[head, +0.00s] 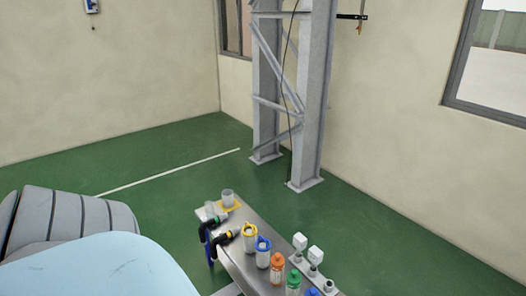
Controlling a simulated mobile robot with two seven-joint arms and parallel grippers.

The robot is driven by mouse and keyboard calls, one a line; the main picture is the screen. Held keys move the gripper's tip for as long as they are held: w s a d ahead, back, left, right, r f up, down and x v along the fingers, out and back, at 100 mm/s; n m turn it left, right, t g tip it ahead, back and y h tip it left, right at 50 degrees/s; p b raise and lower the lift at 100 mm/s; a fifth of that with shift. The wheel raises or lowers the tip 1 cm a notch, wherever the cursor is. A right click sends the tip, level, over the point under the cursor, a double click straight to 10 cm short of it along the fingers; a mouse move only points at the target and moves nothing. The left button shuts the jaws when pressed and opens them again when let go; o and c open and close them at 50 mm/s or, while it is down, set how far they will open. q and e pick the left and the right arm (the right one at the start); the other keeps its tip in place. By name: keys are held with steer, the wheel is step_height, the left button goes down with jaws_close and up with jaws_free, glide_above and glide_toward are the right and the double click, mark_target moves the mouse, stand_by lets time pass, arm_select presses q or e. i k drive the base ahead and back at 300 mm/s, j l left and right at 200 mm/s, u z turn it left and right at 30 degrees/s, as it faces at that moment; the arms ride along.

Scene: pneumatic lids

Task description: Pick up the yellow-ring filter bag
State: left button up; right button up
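The yellow-ring filter bag (249,241) is a small whitish cylinder with a yellow ring at its top. It stands upright on the narrow grey metal table (238,261), near the middle of its length. A similar bag with a blue ring (263,257) stands just to its right and nearer. Black elbow-shaped hose fittings with a yellow collar (228,236) lie close to its left. Neither of my grippers shows in the head view, and nothing is seen holding the yellow-ring bag.
An orange bottle (277,270) and a green bottle (293,284) stand nearer on the table. White-topped fittings (300,242) line its right edge. A steel column (312,110) rises behind. Green floor (380,240) is free to the right.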

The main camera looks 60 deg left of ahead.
mark_target(249, 231)
steer(key=u, duration=1.85)
steer(key=i+j+z, duration=0.1)
steer(key=z, duration=0.6)
steer(key=i+j+z, duration=0.25)
steer(key=j+z, duration=0.3)
steer(key=i+j+z, duration=0.1)
steer(key=j+z, duration=0.15)
steer(key=i+j, duration=0.1)
steer(key=j, duration=0.45)
steer(key=i+j+z, duration=0.1)
steer(key=j, duration=0.45)
steer(key=i+j, duration=0.1)
steer(key=j, duration=0.45)
steer(key=i+j+z, duration=0.1)
steer(key=j, duration=0.45)
